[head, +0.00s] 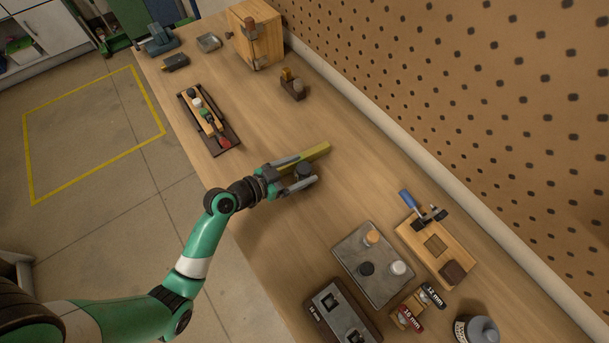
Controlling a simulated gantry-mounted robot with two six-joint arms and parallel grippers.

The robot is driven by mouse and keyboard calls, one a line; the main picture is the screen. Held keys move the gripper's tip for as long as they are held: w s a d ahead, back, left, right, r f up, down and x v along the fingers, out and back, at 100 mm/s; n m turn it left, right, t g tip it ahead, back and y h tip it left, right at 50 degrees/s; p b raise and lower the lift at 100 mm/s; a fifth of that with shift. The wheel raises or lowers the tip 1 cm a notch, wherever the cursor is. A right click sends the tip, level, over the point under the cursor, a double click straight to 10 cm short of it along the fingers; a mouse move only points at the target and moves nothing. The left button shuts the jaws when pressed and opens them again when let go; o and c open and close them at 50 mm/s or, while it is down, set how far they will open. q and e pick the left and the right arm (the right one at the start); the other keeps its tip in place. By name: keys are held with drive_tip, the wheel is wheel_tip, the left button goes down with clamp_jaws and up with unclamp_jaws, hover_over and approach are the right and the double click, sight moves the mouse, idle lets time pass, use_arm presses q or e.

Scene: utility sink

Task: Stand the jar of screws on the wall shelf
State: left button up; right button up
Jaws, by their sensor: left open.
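My left gripper (296,174) is over the middle of the wooden bench, with its jaws open. A small dark round object (304,169) shows between or just beyond its fingers; I cannot tell whether they touch it or what it is. A yellow-green bar (316,153) lies along the upper finger, partly hidden by it. A grey-topped container with a dark body and a label (480,330) stands at the bottom right edge, partly cut off. I cannot make out screws in it. No wall shelf shows in this view. My right gripper is out of view.
A pegboard wall (450,80) runs along the bench's right side. A grey plate with small knobs (372,265), a wooden fixture (437,250) and a black-slotted block (343,312) crowd the near end. A tool tray (208,118) and wooden box (256,35) stand farther off.

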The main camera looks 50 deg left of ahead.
sight(313, 166)
use_arm(q)
drive_tip(key=shift+f+x, duration=0.25)
drive_tip(key=shift+x, duration=1.1)
drive_tip(key=shift+f+x, duration=0.25)
drive_tip(key=shift+x, duration=1.05)
drive_tip(key=shift+s+a, duration=0.15)
drive_tip(key=shift+s, duration=0.05)
clamp_jaws()
